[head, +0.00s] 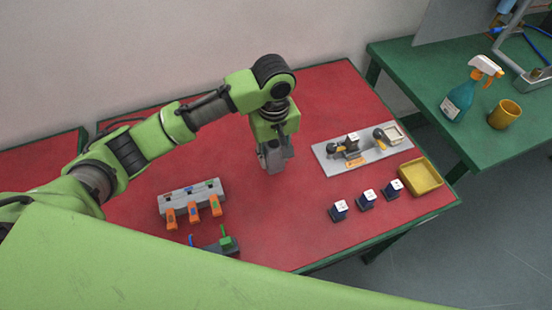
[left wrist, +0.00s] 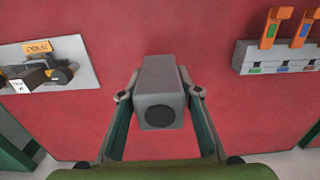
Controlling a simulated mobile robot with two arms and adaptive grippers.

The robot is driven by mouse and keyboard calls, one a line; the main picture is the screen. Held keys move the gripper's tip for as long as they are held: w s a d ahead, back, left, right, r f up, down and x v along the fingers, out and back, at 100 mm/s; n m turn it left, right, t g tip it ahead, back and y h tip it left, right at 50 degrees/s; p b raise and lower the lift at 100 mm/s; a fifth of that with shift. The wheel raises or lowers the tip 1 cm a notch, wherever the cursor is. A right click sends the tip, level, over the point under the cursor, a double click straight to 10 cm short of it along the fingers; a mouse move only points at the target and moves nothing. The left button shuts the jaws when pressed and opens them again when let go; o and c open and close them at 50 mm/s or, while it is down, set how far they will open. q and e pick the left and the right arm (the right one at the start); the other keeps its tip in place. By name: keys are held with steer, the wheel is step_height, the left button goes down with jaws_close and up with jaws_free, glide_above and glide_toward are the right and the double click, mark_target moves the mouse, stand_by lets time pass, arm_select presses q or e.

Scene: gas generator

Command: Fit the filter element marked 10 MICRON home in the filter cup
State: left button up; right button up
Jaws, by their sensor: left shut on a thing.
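My left gripper (head: 273,160) is above the middle of the red table, fingers down. It is shut on a plain grey block with a dark round spot on its near end (left wrist: 160,100); no marking can be read on it.
A yellow tray (head: 420,178) is at the table's right edge. A grey rack (head: 190,195) with orange-handled pieces stands at the left, with a dark fixture with a green part (head: 225,243) in front. A spray bottle (head: 459,98) and yellow cup (head: 503,115) are on the green table.

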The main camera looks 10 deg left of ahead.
arm_select(q)
steer(key=shift+w+f, duration=1.05)
steer(key=shift+f, duration=0.15)
steer(key=shift+w+f+p, duration=0.2)
steer(key=shift+f+p, duration=0.35)
steer(key=shift+f, duration=1.25)
steer(key=shift+f, duration=0.1)
steer(key=o, duration=1.1)
steer(key=shift+o, duration=0.2)
